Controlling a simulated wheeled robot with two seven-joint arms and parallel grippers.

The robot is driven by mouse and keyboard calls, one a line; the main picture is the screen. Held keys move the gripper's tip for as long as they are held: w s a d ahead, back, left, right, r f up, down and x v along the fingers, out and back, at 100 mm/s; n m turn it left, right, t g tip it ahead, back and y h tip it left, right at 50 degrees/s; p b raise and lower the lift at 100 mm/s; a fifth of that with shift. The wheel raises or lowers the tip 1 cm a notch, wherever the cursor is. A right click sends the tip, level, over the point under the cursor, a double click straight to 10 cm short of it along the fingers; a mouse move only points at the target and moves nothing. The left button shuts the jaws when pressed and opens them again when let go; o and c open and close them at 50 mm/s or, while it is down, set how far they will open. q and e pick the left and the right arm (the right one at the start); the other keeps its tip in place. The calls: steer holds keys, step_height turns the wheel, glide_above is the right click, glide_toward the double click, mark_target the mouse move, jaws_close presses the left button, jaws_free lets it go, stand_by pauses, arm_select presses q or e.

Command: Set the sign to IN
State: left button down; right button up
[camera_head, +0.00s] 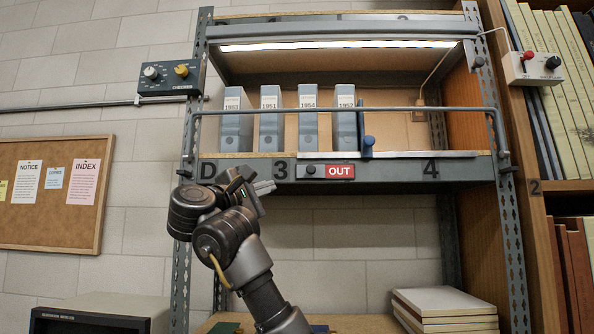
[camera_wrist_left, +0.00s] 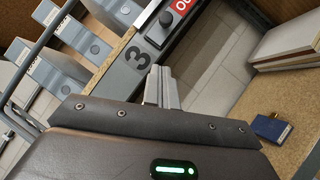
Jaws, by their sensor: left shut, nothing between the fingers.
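The sign (camera_head: 326,172) is a small dark slider on the shelf's front edge, between the numbers 3 and 4. Its black knob (camera_head: 310,170) is at the left, and a red panel reading OUT (camera_head: 340,171) shows at the right. In the left wrist view the knob (camera_wrist_left: 166,18) and part of the red panel (camera_wrist_left: 182,5) show near the top. My left gripper (camera_head: 273,186) is shut and empty, just left of the sign and slightly below it, apart from the knob. Its shut fingers also show in the left wrist view (camera_wrist_left: 162,88). My right gripper is in neither view.
Several grey binders (camera_head: 270,132) stand on the shelf behind a metal rail (camera_head: 345,110). A blue handle (camera_head: 368,142) stands beside them. A control box (camera_head: 170,78) is at upper left, a switch box (camera_head: 534,68) at upper right. White books (camera_head: 445,300) lie below.

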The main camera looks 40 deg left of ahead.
arm_select(q)
steer(key=p, duration=0.3)
glide_toward(297, 176)
steer(key=x, duration=0.3)
steer(key=w+d+r+p, duration=0.1)
steer(key=w+d+p, duration=0.1)
steer(key=w, duration=0.1)
steer(key=shift+d+r, duration=0.35)
steer(key=shift+a, duration=0.1)
